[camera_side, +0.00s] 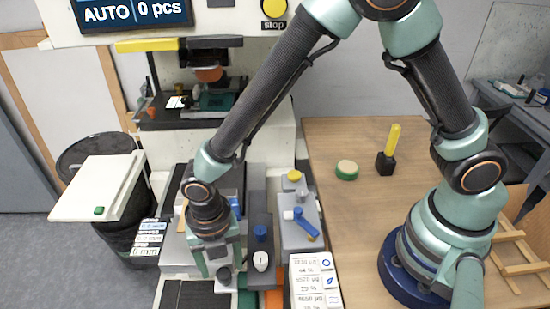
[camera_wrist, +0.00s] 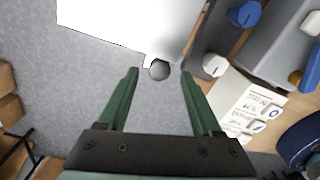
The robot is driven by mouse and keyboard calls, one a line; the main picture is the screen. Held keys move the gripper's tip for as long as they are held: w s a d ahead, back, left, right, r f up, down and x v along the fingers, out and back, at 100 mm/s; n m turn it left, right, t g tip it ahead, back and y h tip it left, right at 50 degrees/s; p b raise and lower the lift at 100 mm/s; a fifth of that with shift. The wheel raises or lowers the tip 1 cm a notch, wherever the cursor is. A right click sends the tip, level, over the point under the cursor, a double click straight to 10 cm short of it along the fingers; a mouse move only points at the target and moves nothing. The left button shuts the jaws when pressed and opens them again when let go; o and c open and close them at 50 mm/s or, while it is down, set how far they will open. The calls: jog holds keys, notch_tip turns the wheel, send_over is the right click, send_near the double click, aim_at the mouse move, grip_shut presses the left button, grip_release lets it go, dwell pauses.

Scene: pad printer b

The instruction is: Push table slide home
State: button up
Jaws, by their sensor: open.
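My gripper (camera_side: 222,268) points down at the front of the machine in the side view. In the wrist view my gripper (camera_wrist: 160,76) is open, its two green fingers apart. A dark round knob (camera_wrist: 159,70) shows between the fingertips, at the edge of a pale, overexposed plate (camera_wrist: 125,20) that looks like the table slide. I cannot tell whether a finger touches the knob. In the side view the knob (camera_side: 224,275) is at my fingertips, and a grey slide plate (camera_side: 178,262) lies beside and partly behind my gripper.
To the right stand grey blocks with a blue knob (camera_side: 261,232), a white knob (camera_side: 261,261) and a blue lever (camera_side: 306,226). A white labelled box (camera_side: 313,280) is at the front. A black bin (camera_side: 95,165) stands left. The wooden table (camera_side: 340,220) holds a yellow-handled tool (camera_side: 390,150).

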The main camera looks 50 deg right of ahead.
jog(key=shift+f, duration=1.05)
grip_shut()
dwell(0.7)
